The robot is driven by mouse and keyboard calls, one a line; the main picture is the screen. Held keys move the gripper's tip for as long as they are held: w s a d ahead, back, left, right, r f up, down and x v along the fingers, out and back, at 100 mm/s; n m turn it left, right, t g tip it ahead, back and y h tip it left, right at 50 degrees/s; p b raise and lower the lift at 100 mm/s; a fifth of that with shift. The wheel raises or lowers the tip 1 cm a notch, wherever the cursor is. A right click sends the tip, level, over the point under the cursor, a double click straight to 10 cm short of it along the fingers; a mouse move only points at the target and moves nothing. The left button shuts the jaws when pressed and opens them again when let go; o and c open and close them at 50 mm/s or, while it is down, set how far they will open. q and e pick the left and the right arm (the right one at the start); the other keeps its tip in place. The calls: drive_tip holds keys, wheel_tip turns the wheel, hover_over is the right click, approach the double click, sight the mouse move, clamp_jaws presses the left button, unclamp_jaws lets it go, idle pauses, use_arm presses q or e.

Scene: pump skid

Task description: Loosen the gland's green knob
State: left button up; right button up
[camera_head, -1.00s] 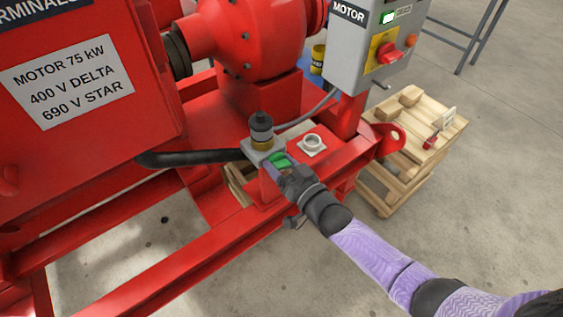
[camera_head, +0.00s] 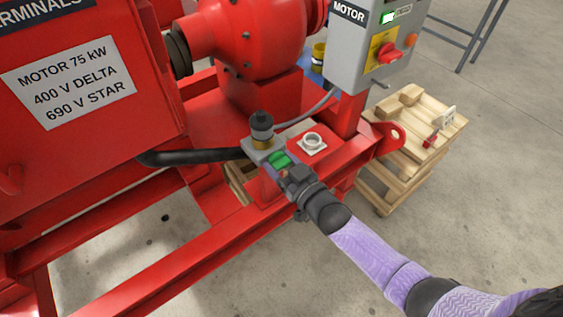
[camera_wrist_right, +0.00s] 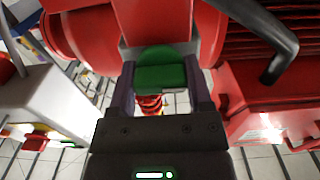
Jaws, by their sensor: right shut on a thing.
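The green knob (camera_head: 279,160) is on the front of a grey block with a brass and black fitting (camera_head: 262,128) on top. My right gripper (camera_head: 284,167) reaches it from the lower right. In the right wrist view the green knob (camera_wrist_right: 160,72) sits between the two fingers of my right gripper (camera_wrist_right: 160,88), which are shut on its sides. The grey block shows behind the knob there. My left gripper is not in view.
A white ring fitting (camera_head: 312,143) stands on the red skid just right of the block. A black hose (camera_head: 195,157) runs left from the block. A grey motor control box (camera_head: 370,50) stands behind. A wooden pallet (camera_head: 430,125) is at the right.

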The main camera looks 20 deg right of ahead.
drive_tip(key=o, duration=1.3)
drive_tip(key=shift+s+d, duration=0.1)
drive_tip(key=shift+s, duration=0.15)
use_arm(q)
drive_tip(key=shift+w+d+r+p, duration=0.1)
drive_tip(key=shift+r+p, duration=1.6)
use_arm(e)
drive_tip(key=shift+v, duration=4.75)
